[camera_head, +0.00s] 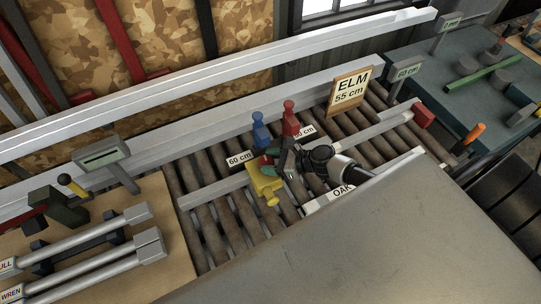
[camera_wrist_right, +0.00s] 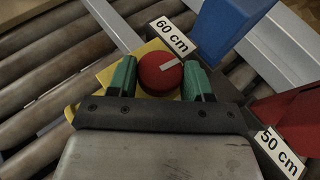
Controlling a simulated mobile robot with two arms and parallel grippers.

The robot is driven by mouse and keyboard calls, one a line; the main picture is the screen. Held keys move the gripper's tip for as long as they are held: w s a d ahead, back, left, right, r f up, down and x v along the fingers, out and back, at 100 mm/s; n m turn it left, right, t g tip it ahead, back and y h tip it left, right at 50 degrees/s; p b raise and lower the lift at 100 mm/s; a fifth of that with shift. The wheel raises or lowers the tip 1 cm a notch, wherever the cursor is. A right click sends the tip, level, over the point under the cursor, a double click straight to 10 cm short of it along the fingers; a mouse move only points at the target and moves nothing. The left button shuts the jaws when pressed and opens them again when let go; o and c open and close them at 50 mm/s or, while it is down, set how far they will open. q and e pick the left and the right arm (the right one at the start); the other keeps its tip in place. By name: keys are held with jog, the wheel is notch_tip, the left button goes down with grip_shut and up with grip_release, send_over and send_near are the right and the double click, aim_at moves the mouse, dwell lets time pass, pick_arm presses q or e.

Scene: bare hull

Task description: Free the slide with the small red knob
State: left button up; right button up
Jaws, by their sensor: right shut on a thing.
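The yellow slide (camera_head: 266,185) sits on a grey rail (camera_head: 215,188) above a bed of rollers. It also shows in the right wrist view (camera_wrist_right: 103,80). A small round red knob (camera_wrist_right: 160,72) with a pale mark is on top of the slide. My right gripper (camera_wrist_right: 160,78) is shut on the knob, with a green finger on either side. In the head view the gripper (camera_head: 271,156) reaches the slide from the right and partly hides the knob. My left gripper is not in view.
Behind the rail stand a blue piece (camera_head: 261,131) by a 60 cm label and a red piece (camera_head: 290,120) by a 50 cm label. A sign (camera_head: 348,91) reads ELM 55 cm. A red block (camera_head: 424,115) is at the rail's right end. Metal tubes (camera_head: 85,244) lie at left.

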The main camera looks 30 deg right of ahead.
jog(key=shift+d+n+g+y+b, duration=0.1)
jog(key=shift+n+g+y+b, duration=0.4)
jog(key=shift+n+g+y, duration=0.25)
jog(key=shift+w, duration=0.1)
jog(key=o, duration=0.9)
jog(key=shift+o, duration=0.2)
jog(key=shift+s+d+r, duration=0.1)
jog(key=shift+s+d, duration=0.15)
jog(key=shift+d, duration=0.05)
jog(key=b+v, duration=0.2)
jog(key=v, duration=0.8)
jog(key=shift+b, duration=0.35)
